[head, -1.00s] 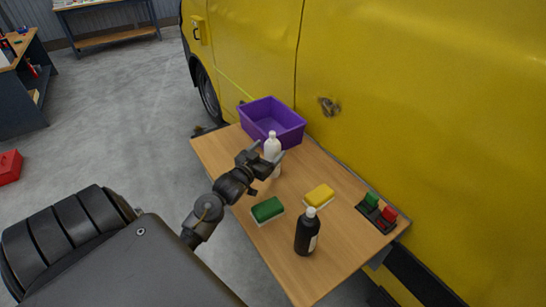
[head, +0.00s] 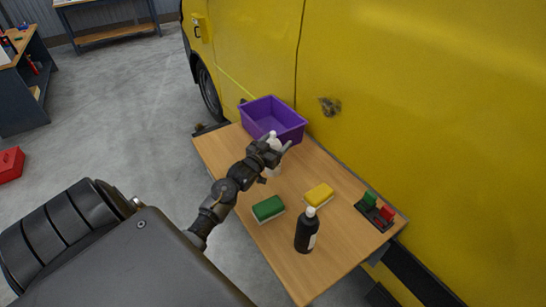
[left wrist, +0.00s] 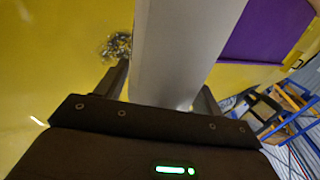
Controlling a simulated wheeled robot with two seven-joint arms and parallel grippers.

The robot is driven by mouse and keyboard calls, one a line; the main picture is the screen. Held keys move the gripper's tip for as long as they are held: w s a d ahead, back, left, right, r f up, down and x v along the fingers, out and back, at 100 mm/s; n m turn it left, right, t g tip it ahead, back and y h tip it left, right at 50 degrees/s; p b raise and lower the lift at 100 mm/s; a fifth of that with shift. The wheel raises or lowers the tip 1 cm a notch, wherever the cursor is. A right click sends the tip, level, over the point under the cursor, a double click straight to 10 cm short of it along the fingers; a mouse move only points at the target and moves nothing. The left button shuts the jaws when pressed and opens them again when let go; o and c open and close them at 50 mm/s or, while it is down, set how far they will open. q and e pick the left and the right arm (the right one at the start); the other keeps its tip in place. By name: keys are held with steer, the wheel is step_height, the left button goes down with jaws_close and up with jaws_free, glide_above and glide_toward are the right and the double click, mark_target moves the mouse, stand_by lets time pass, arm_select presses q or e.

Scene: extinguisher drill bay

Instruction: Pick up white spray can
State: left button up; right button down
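The white spray can (head: 274,169) is a slim pale cylinder standing near the far left of the wooden table, in front of the purple bin. My left gripper (head: 277,142) is at its upper part, with one finger on each side, and hides much of it. In the left wrist view the can (left wrist: 170,55) fills the space between the two fingers (left wrist: 165,85). The fingers look very close to its sides; I cannot tell whether they press on it. I cannot tell whether its base touches the table. My right gripper is not in view.
The purple bin (head: 249,116) stands just behind the can. A green sponge (head: 267,208), a yellow sponge (head: 319,195), a black bottle (head: 306,233) and a rack with green and red pieces (head: 376,212) sit on the table (head: 281,256). A yellow van (head: 430,110) closes off the far side.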

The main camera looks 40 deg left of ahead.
arm_select(q)
steer(key=c, duration=1.2)
steer(key=shift+c, duration=0.8)
steer(key=shift+r, duration=0.1)
